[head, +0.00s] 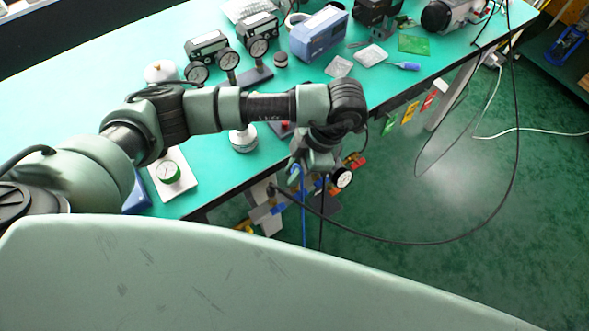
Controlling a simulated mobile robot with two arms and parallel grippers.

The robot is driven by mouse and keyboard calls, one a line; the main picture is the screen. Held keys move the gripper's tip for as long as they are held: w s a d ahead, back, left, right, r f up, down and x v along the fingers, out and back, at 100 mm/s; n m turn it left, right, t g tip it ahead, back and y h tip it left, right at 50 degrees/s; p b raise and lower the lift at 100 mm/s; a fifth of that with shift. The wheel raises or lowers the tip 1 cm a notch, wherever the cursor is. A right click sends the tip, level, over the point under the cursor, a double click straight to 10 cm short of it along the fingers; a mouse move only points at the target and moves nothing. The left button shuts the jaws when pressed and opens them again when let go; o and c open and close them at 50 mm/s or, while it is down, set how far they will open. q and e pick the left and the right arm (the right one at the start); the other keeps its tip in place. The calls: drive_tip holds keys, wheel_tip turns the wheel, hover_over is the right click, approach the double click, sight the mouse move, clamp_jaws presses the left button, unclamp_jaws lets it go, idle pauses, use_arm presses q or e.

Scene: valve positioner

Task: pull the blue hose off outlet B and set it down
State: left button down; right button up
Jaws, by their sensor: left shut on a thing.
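My left arm reaches in from the left over the green bench, and its gripper (297,176) points down just past the bench's front edge. The gripper is shut on the blue hose (303,212), which hangs down from the fingers towards the floor. A device with a round white gauge (343,177) and red and yellow parts shows just right of the gripper, partly behind it. Outlet B cannot be made out, and I cannot tell whether the hose end is on it or apart. My right gripper is not in view.
The green bench (75,95) carries several gauges, a blue-grey box instrument (320,33) and a white-based gauge (168,172). A black cable (450,241) loops out over the floor to the right. Coloured tags (409,112) hang at the bench edge. The bench's left part is clear.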

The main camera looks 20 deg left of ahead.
use_arm(q)
drive_tip(key=shift+r, duration=0.1)
drive_tip(key=shift+r+p, duration=1.2)
drive_tip(key=shift+r, duration=0.7)
